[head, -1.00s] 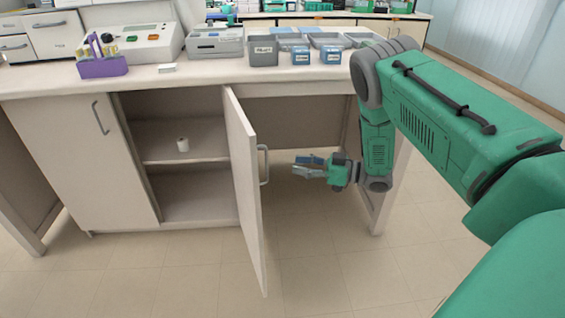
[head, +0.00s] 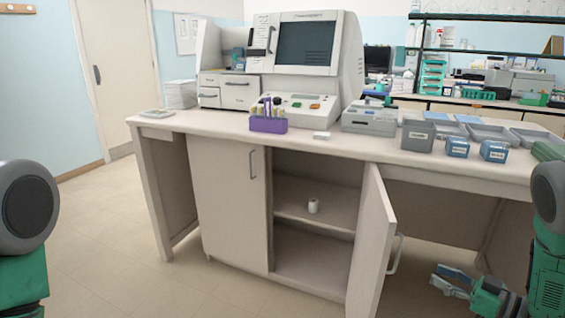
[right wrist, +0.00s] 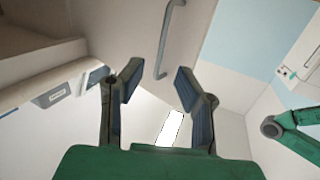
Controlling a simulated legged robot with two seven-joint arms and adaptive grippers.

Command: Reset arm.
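My right gripper (head: 452,281) is low at the right edge of the head view, to the right of the open cabinet door and apart from its handle. In the right wrist view its two fingers (right wrist: 157,88) are spread with nothing between them. The cabinet door (head: 370,240) stands open, and its handle (head: 395,254) also shows beyond the fingers in the right wrist view (right wrist: 171,38). A small white jar (head: 313,206) stands on the cabinet's inner shelf. My left arm shows only in part at the left edge; its gripper is out of view.
The bench top (head: 205,121) carries a purple tube rack (head: 268,124), a large analyzer (head: 305,45), a grey device (head: 369,119), grey bins (head: 417,136) and blue boxes (head: 457,147). The left cabinet door (head: 228,200) is shut. The floor (head: 110,245) at front left is clear.

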